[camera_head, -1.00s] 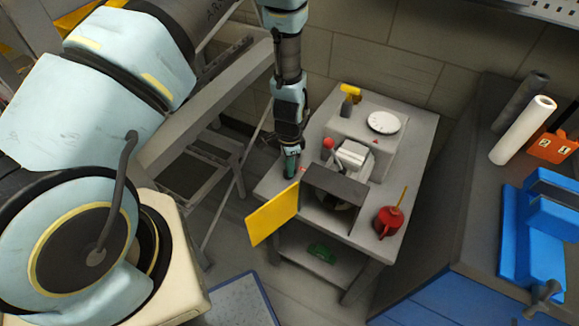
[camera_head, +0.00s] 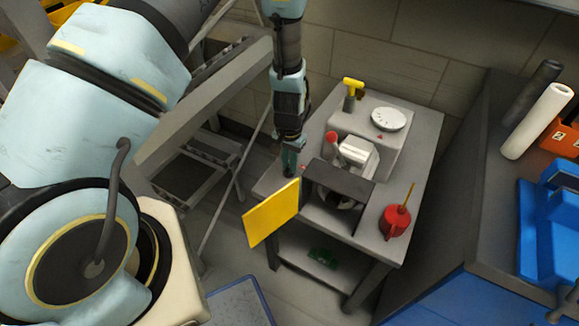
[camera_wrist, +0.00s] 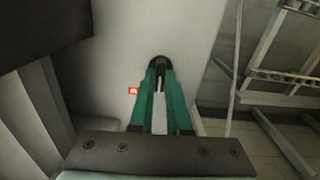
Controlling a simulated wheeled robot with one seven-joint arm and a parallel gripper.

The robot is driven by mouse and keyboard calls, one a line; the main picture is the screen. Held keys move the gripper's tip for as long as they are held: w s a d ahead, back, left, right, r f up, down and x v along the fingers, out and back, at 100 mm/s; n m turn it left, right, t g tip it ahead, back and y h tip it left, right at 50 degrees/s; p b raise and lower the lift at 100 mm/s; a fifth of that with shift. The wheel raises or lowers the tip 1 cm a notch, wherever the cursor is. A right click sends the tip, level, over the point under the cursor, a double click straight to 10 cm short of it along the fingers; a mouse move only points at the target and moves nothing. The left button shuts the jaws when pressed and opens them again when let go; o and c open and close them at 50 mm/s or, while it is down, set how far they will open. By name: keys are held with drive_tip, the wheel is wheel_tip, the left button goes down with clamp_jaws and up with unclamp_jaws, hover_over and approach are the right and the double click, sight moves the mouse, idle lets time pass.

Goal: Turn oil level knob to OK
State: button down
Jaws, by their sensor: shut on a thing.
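My gripper (camera_head: 289,160) points down at the left edge of the grey machine table (camera_head: 425,140), left of the machine's dark housing (camera_head: 340,180). In the wrist view its green fingers (camera_wrist: 160,75) are shut on a small round black knob (camera_wrist: 160,61) on a pale surface. The fingers cover most of the knob. A small red-and-white label (camera_wrist: 133,91) lies just left of the fingers. No OK mark is readable, and I cannot tell where the knob points.
A yellow door (camera_head: 271,213) stands open at the housing's front. A red oil can (camera_head: 395,221) stands at the right corner. A red ball handle (camera_head: 331,138), white dial (camera_head: 388,119) and yellow-topped tool (camera_head: 353,88) are behind. A dark bench (camera_head: 480,200) is at right.

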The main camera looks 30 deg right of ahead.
sight(288, 167)
drive_tip(key=n+b, duration=0.1)
drive_tip(key=n, duration=0.3)
drive_tip(key=shift+w+a+n, duration=0.1)
drive_tip(key=shift+n, duration=2)
drive_tip(key=c, duration=0.9)
unclamp_jaws()
wheel_tip(288, 167, up, 11)
drive_tip(key=shift+f+b, duration=0.1)
drive_tip(key=shift+b, duration=0.9)
